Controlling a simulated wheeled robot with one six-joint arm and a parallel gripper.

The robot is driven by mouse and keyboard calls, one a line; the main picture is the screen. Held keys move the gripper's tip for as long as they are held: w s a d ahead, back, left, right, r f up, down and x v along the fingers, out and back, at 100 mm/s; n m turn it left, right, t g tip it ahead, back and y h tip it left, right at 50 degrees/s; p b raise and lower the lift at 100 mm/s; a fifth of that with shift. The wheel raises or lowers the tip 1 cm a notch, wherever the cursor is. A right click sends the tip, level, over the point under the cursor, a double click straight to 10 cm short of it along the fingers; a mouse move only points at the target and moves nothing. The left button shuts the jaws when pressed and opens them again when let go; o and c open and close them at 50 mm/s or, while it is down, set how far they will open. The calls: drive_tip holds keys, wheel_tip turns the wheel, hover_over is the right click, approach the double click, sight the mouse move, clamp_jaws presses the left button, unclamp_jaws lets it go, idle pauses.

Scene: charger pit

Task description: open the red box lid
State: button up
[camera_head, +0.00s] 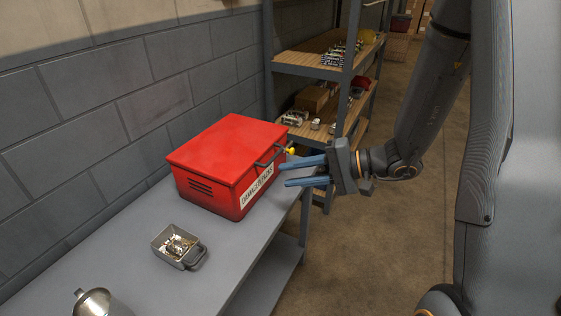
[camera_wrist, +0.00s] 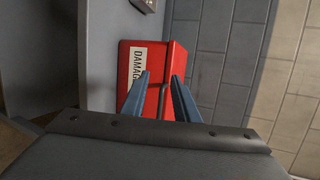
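The red box (camera_head: 222,160) stands on the grey bench with its lid (camera_head: 229,146) shut. A grey bar handle (camera_head: 268,158) and a white label (camera_head: 257,186) are on its front side, and a yellow knob (camera_head: 290,151) sits near its right corner. My gripper (camera_head: 304,171) is to the right of the box, its two blue fingers apart and pointing at it, with nothing seen between them. In the wrist view the red box (camera_wrist: 148,62) lies ahead of the open fingers (camera_wrist: 160,88), and the handle (camera_wrist: 161,100) shows between them. Contact with the handle is not seen.
A small metal tray (camera_head: 163,250) with small parts and a metal vessel (camera_head: 100,302) stand on the bench (camera_head: 215,268) nearer me. A grey block wall (camera_head: 90,130) is behind the bench. Shelves (camera_head: 325,70) stand beyond the box. Floor at the right is clear.

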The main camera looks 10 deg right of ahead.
drive_tip(key=w+d+m+t, duration=0.1)
drive_tip(key=w+d+t, duration=0.3)
drive_tip(key=w, duration=0.2)
drive_tip(key=x, duration=0.8)
drive_tip(key=shift+f, duration=0.3)
drive_tip(key=shift+d, duration=0.1)
clamp_jaws()
